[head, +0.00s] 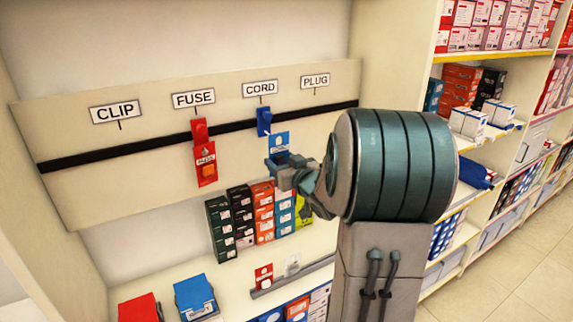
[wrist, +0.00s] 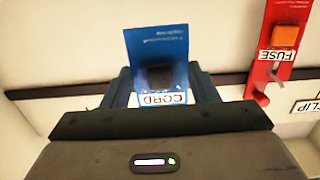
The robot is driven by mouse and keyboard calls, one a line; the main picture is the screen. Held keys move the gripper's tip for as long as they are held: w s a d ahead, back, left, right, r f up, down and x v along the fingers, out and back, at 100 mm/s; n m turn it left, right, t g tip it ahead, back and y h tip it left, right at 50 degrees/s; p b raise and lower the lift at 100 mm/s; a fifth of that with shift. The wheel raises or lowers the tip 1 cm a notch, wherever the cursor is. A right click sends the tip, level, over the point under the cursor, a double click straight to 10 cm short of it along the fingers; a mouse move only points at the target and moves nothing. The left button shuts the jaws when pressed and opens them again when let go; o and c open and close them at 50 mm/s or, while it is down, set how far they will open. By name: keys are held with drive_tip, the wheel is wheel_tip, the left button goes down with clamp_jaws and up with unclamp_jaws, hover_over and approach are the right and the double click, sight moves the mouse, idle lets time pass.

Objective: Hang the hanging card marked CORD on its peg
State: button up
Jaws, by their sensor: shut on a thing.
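The blue hanging card marked CORD (head: 279,141) is in my gripper (head: 287,168), in front of the board. The wrist view shows the card (wrist: 158,50) between the fingers, with its white CORD label near my gripper body. My gripper (wrist: 160,90) is shut on it. In the head view, the blue peg (head: 264,122) under the CORD sign (head: 260,88) is just left of and above the card. The card appears apart from the peg; the depth between them is hard to tell. The card's lower part is hidden by my gripper in the head view.
A red card (head: 205,165) hangs under the FUSE sign (head: 194,99); its FUSE label shows in the wrist view (wrist: 276,54). Stacked boxes (head: 243,222) stand on the shelf below. A red card (head: 264,275) stands in a low rack. Stocked shelves (head: 490,110) are at the right.

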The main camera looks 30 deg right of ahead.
drive_tip(key=shift+w+a+f+b, duration=0.1)
drive_tip(key=shift+w+f+b, duration=0.15)
drive_tip(key=shift+w, duration=0.85)
drive_tip(key=shift+w+d+f+b, duration=0.1)
drive_tip(key=shift+w+f+b, duration=0.1)
drive_tip(key=shift+w, duration=0.85)
drive_tip(key=shift+w+a+f+b, duration=0.15)
drive_tip(key=shift+w+f, duration=0.1)
drive_tip(key=shift+w, duration=0.85)
drive_tip(key=o, duration=0.8)
drive_tip(key=shift+o, duration=0.2)
drive_tip(key=s+b, duration=0.3)
drive_tip(key=s, duration=1)
drive_tip(key=shift+s+d+r, duration=0.3)
drive_tip(key=shift+s+r, duration=0.05)
drive_tip(key=shift+s, duration=0.05)
